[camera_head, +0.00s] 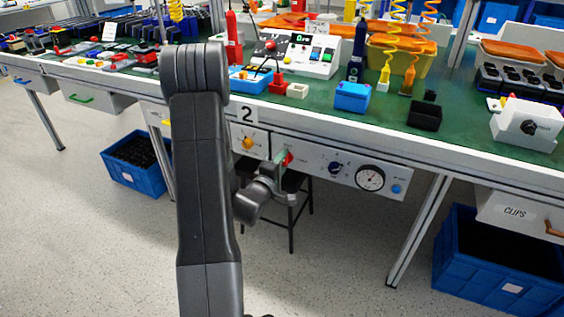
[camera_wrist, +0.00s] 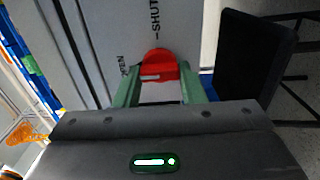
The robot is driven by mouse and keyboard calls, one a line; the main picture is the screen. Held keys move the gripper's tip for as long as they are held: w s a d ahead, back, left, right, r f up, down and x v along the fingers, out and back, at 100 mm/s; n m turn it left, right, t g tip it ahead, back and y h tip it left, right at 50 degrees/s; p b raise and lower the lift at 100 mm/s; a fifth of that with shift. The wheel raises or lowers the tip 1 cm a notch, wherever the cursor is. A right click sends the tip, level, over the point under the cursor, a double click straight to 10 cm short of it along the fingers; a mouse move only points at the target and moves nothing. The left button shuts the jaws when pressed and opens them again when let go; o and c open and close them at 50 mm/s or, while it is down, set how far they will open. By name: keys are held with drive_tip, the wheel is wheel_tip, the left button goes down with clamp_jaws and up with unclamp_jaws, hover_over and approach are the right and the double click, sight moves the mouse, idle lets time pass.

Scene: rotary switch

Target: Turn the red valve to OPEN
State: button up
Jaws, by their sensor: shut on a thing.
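The red valve (camera_head: 288,158) is a knob on the light grey panel (camera_head: 315,172) under the front edge of the bench. In the wrist view the red valve (camera_wrist: 158,64) shows between the two green fingers of my gripper (camera_wrist: 160,73), which are shut on it. The SHUT label (camera_wrist: 156,20) is above the knob and the partly hidden OPEN label (camera_wrist: 124,66) is to its left. A pale mark shows on the knob's near face; which label it points to, I cannot tell. My gripper (camera_head: 280,160) reaches the panel from the front in the head view.
On the same panel are a yellow-orange knob (camera_head: 248,143) to the left, and a dark blue knob (camera_head: 335,168), a round gauge (camera_head: 370,178) and a blue button (camera_head: 396,188) to the right. A dark stool (camera_wrist: 253,55) stands close to my gripper, below the panel.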

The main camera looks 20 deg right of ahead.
idle(0.4)
drive_tip(key=o, duration=1)
drive_tip(key=shift+a, duration=0.15)
drive_tip(key=p+v, duration=0.1)
drive_tip(key=v, duration=1.2)
drive_tip(key=shift+s+a, duration=0.15)
drive_tip(key=shift+s, duration=0.1)
drive_tip(key=b+x, duration=0.1)
drive_tip(key=x, duration=1.2)
drive_tip(key=shift+w+d, duration=0.3)
